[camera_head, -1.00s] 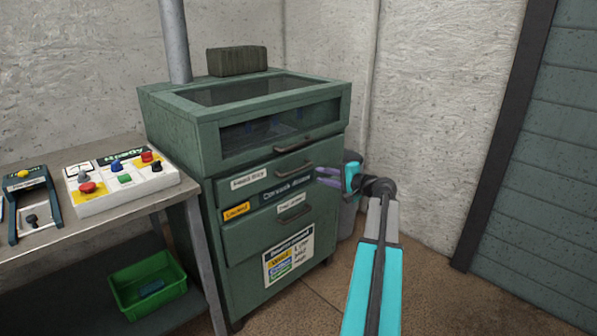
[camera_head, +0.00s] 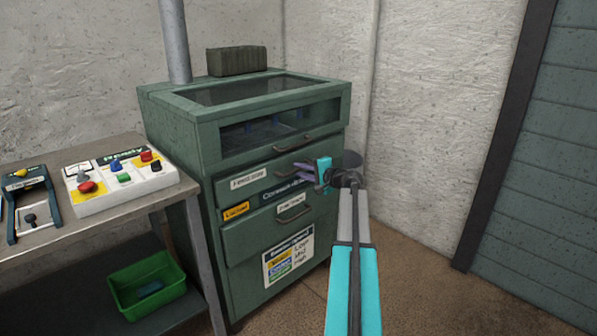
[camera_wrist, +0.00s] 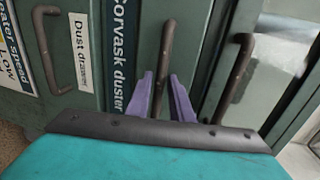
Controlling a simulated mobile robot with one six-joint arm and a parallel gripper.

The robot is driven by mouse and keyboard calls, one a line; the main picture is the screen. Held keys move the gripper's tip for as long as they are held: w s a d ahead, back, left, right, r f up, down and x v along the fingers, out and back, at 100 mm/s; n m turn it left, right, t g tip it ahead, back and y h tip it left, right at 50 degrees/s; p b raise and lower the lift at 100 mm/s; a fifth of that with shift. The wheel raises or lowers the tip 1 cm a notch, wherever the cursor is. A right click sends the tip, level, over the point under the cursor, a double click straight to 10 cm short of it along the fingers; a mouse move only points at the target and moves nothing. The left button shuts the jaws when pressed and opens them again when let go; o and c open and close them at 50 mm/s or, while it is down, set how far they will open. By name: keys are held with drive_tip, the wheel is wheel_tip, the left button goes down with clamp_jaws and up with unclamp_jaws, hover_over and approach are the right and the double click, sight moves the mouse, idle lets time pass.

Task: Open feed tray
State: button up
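The feed tray (camera_head: 262,183) is the upper drawer of the green machine, with a white label at its left. It looks shut, flush with the front. Its dark bar handle (camera_head: 284,176) is partly hidden by my gripper in the head view; the handle (camera_wrist: 167,50) stands in the middle of the wrist view. My gripper (camera_head: 300,169) has purple fingers pointing at the front of the machine. In the wrist view my gripper (camera_wrist: 165,85) is open, one finger on each side of the handle in the picture. I cannot tell whether they touch it.
The lid handle (camera_head: 293,143) is just above, and the dust drawer (camera_head: 262,232) with its handle (camera_head: 294,213) just below. A bench (camera_head: 115,216) with a button panel (camera_head: 125,178) stands at left, a green bin (camera_head: 147,285) beneath it. The floor at right is clear.

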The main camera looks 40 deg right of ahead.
drive_tip(key=shift+x, duration=0.75)
clamp_jaws()
drive_tip(key=shift+s+a, duration=0.1)
drive_tip(key=shift+a, duration=0.1)
